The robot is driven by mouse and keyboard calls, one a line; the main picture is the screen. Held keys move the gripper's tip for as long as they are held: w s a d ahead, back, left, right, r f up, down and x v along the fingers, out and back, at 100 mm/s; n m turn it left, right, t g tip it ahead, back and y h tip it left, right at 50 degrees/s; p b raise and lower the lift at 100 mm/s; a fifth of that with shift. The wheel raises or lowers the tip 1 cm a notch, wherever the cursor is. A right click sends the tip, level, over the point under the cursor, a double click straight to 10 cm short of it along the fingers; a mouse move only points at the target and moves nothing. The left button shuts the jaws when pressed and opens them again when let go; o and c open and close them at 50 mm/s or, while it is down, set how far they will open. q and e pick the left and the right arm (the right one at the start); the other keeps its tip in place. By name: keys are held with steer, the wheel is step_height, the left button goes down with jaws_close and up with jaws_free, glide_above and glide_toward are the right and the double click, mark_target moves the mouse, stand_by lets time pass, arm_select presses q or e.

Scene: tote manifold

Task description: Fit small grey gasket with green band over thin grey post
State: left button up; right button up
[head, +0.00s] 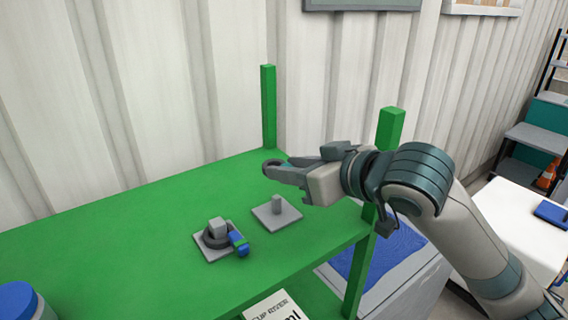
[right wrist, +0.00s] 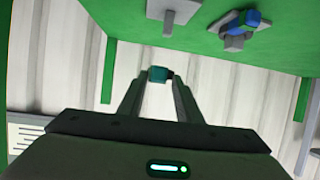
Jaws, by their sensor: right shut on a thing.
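The thin grey post (head: 277,203) stands upright on a square grey base plate (head: 282,217) on the green shelf. My right gripper (head: 284,172) is shut on a small dark grey ring, the gasket (head: 266,166), whose far rim sticks out past the fingertips. In the right wrist view a teal-green piece (right wrist: 157,73), seemingly its band, sits between the fingertips. Gripper and gasket are above the shelf, apart from the post and a little behind it in the head view. The post and plate also show upside down in the right wrist view (right wrist: 168,20). My left gripper is not in view.
A second plate (head: 204,247) bears a thicker grey post (head: 217,226) with a dark ring around it, which has a blue block (head: 238,243). Green uprights (head: 269,105) rise at the shelf's back and right. A blue-topped container (head: 17,300) stands lower left.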

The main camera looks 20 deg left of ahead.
mark_target(280, 207)
steer(key=shift+s+d+r, duration=0.15)
steer(key=shift+s+d, duration=0.05)
steer(key=shift+d, duration=0.15)
steer(key=shift+w+a+f, duration=0.2)
steer(key=shift+a+f, duration=0.1)
steer(key=shift+s+d+f+b, duration=0.15)
steer(key=shift+f+b, duration=0.25)
steer(key=shift+b, duration=0.25)
steer(key=shift+f+b, duration=1.7)
steer(key=shift+f, duration=0.05)
steer(key=shift+f+b, duration=0.5)
steer(key=shift+f, duration=0.7)
steer(key=shift+f+b, duration=0.5)
steer(key=shift+f, duration=0.7)
steer(key=o, duration=1.1)
